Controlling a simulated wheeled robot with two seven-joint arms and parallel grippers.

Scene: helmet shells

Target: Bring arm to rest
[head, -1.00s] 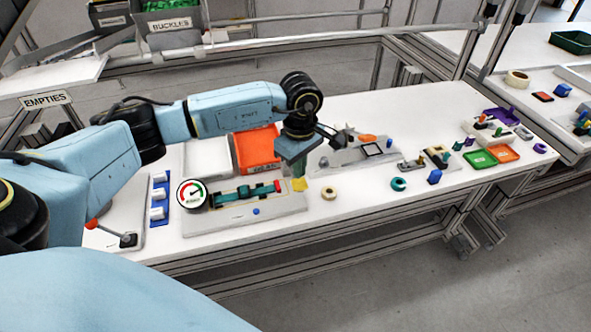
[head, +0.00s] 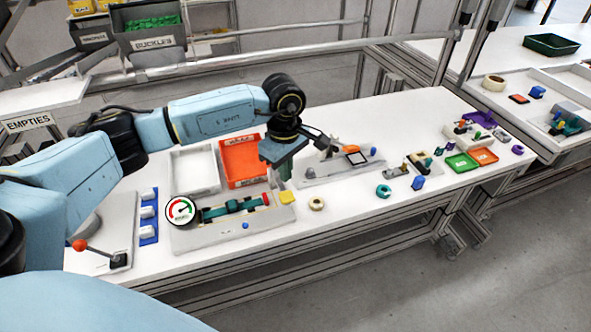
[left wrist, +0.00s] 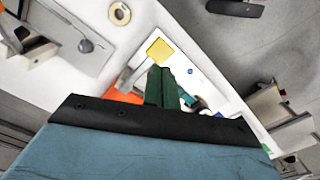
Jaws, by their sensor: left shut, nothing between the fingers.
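My left arm comes in from the left in the head view and reaches over the white table (head: 345,212). My left gripper (head: 285,172) hangs above the table between the orange tray and the grey fixture plate to its right. Its green fingers are shut with nothing between them, and they also show in the left wrist view (left wrist: 160,88). My right gripper is not in view.
An orange tray (head: 241,168) and a white tray (head: 195,174) stand behind a plate holding a teal strap (head: 234,208) and a dial gauge (head: 181,209). A tan ring (head: 317,203) and a teal ring (head: 383,191) lie to the right. The front strip of table is mostly clear.

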